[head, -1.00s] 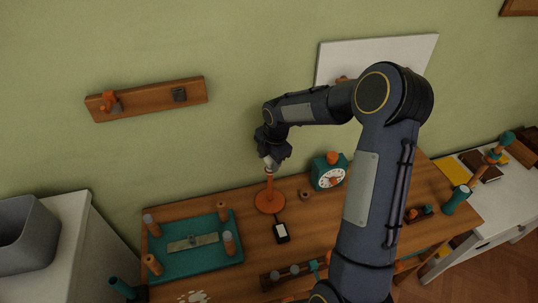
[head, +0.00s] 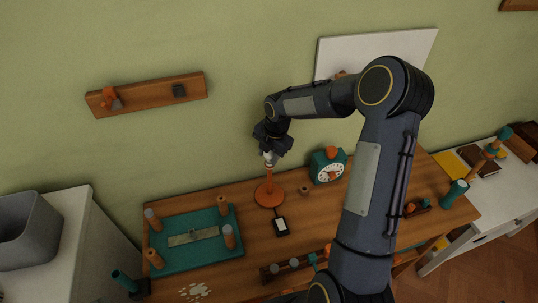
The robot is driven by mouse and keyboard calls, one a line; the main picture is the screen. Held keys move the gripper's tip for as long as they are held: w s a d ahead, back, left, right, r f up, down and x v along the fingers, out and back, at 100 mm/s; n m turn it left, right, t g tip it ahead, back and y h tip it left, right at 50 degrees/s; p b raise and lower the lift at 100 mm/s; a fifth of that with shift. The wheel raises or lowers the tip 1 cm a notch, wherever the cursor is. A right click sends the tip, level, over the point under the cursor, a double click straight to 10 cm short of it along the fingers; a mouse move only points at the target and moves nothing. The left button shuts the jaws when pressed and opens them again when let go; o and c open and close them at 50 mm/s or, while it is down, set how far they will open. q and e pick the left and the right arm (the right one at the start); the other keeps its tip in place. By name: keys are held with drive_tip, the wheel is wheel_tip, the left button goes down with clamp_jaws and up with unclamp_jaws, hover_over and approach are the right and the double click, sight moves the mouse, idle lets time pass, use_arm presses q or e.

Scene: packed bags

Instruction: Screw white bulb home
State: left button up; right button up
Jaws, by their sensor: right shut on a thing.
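The white bulb (head: 268,158) shows as a small pale shape at the top of an orange lamp stand (head: 268,194) on the wooden table. My right gripper (head: 269,150) comes down from above and is shut on the bulb. The fingers hide much of the bulb, and I cannot tell how deep it sits in the socket. The stand is upright. My left gripper is not in view.
A teal tray (head: 190,263) with several pegs lies left. A wooden rack (head: 145,94) hangs on the wall. My right arm covers the table's right middle.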

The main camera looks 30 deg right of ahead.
drive_tip(key=shift+f+m+b, duration=0.2)
drive_tip(key=shift+m+b, duration=0.15)
drive_tip(key=shift+m, duration=0.35)
drive_tip(key=shift+r+m, duration=0.2)
drive_tip(key=shift+m, duration=0.4)
drive_tip(key=o, duration=1.2)
drive_tip(key=shift+c, duration=0.2)
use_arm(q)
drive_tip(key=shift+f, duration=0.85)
